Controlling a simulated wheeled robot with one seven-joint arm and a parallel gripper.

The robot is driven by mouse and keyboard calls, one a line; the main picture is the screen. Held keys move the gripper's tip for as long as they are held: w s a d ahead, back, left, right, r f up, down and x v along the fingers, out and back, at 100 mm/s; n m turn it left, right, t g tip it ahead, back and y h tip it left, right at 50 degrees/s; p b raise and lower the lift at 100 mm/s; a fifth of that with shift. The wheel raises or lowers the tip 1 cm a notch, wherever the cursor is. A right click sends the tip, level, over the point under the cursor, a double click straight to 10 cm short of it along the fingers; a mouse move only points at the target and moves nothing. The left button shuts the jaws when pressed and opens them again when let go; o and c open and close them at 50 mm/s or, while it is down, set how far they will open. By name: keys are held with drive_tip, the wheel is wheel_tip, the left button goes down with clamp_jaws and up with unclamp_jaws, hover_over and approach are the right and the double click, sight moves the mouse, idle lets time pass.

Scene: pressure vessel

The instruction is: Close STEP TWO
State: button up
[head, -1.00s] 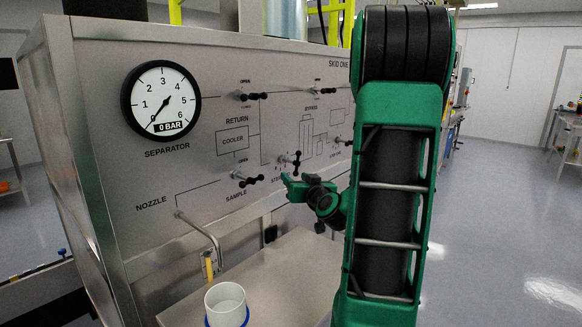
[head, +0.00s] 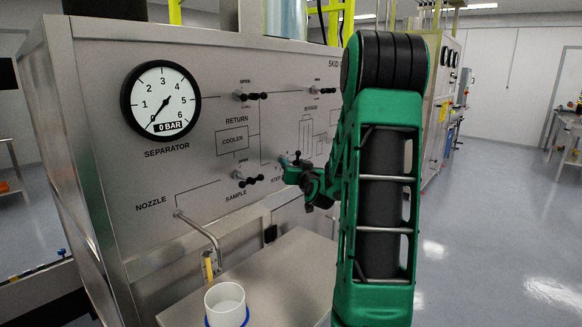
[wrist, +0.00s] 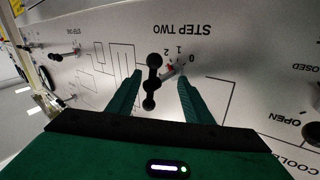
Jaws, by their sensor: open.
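The STEP TWO valve handle is a black bar with round knobs on a metal stem. It shows in the wrist view (wrist: 152,82), where the picture is upside down, beside a 0, 1, 2 scale. A small red mark sits at the stem near the 2. My gripper (wrist: 160,76) is open, with one finger on each side of the handle. I cannot tell whether either finger touches it. In the head view my gripper (head: 291,170) is at the panel and hides most of this handle and its label.
The steel panel carries other black handles: the SAMPLE valve (head: 247,179) to the left and the RETURN valve (head: 251,96) above. The SEPARATOR gauge (head: 160,99) reads 0 bar. A nozzle pipe (head: 203,234) sticks out over the bench, near a white cup (head: 226,304).

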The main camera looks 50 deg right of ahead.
drive_tip(key=shift+w, duration=0.15)
drive_tip(key=shift+c, duration=0.3)
drive_tip(key=c, duration=0.9)
